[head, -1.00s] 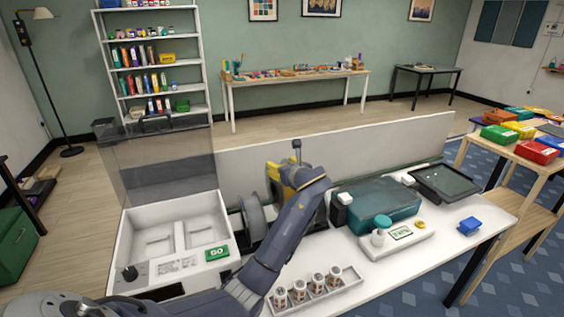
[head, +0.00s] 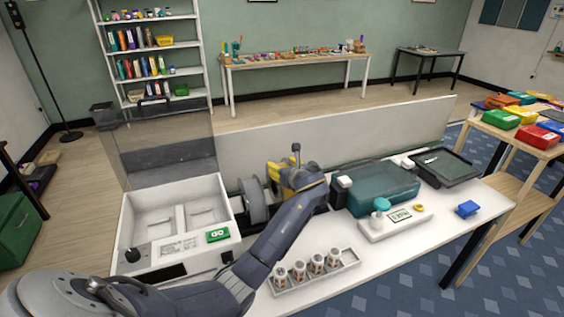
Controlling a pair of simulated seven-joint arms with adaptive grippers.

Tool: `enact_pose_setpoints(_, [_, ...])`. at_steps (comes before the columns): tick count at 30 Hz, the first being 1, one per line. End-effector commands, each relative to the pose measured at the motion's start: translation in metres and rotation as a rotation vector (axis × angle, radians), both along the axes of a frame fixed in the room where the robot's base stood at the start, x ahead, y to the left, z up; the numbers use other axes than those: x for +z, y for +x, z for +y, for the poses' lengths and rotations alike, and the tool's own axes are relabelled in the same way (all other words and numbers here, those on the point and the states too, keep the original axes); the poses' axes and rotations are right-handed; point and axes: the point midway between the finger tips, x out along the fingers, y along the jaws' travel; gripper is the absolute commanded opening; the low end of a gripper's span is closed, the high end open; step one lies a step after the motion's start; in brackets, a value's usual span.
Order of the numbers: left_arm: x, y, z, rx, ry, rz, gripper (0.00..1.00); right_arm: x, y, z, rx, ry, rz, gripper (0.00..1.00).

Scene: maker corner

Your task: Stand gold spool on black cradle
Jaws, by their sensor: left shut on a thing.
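The gold spool (head: 273,172) shows as a yellow shape at the middle of the white table, upright and partly covered by my left arm. My left gripper (head: 291,180) is at it, shut on it; its fingertips are mostly hidden behind my own wrist. A grey spool (head: 252,201) stands on edge just left of the gold spool. Dark parts beside the grey spool may belong to the black cradle (head: 238,204), but most of it is hidden and I cannot tell its shape. Whether the gold spool touches the cradle is hidden. My right gripper is not in view.
A white machine (head: 128,225) with a raised clear lid (head: 165,150) stands left. A teal-lidded box (head: 378,190) and a scale (head: 372,229) stand right. A tray of small jars (head: 350,262) lies in front. A low white panel (head: 400,130) runs behind.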

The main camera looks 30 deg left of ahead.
Motion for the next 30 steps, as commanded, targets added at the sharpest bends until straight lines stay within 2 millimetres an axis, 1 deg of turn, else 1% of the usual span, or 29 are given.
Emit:
enact_pose_setpoints(12, [-0.02,0.0,0.0,0.001,0.002,-0.004,0.08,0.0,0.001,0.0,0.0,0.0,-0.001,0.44])
enact_pose_setpoints(20, [-0.025,0.0,0.0,0.0,0.001,-0.005,0.08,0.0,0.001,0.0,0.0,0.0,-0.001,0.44])
enact_pose_setpoints(30, [-0.026,0.0,0.0,0.0,0.001,-0.005,0.08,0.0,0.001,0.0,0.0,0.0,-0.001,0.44])
